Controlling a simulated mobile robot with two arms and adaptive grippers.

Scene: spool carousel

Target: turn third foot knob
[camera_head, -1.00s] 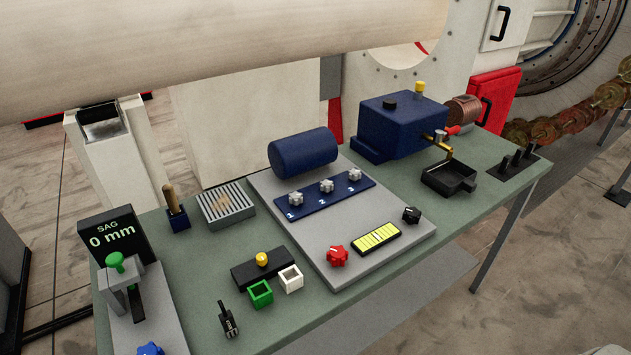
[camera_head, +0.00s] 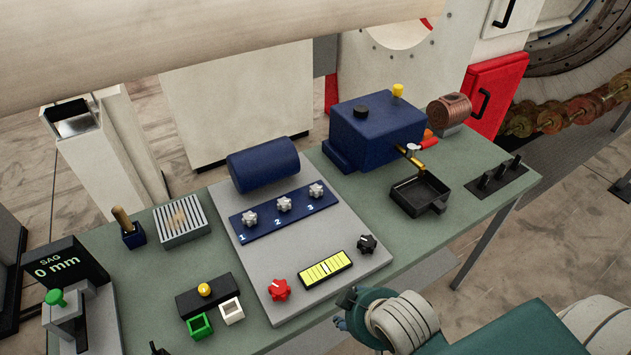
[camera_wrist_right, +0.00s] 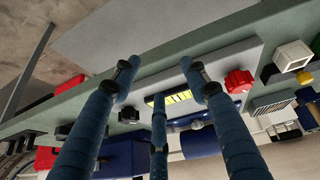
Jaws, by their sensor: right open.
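The third foot knob (camera_head: 316,190) is a silver star-shaped knob beside the number 3 on a dark blue strip (camera_head: 262,222). Knob 1 (camera_head: 250,218) and knob 2 (camera_head: 284,204) sit to its left. My right gripper (camera_head: 345,307) shows at the bottom of the head view, over the table's front edge, well apart from the knob. In the right wrist view, the right gripper's fingers (camera_wrist_right: 157,85) are spread and empty, facing the panel. My left gripper is not in view.
On the grey panel (camera_head: 240,268), a red knob (camera_head: 279,289), yellow level (camera_head: 326,269) and black knob (camera_head: 367,244) lie nearer the front. A blue cylinder (camera_head: 263,164) stands behind the strip. A blue box (camera_head: 374,131) and black tray (camera_head: 419,192) are to the right.

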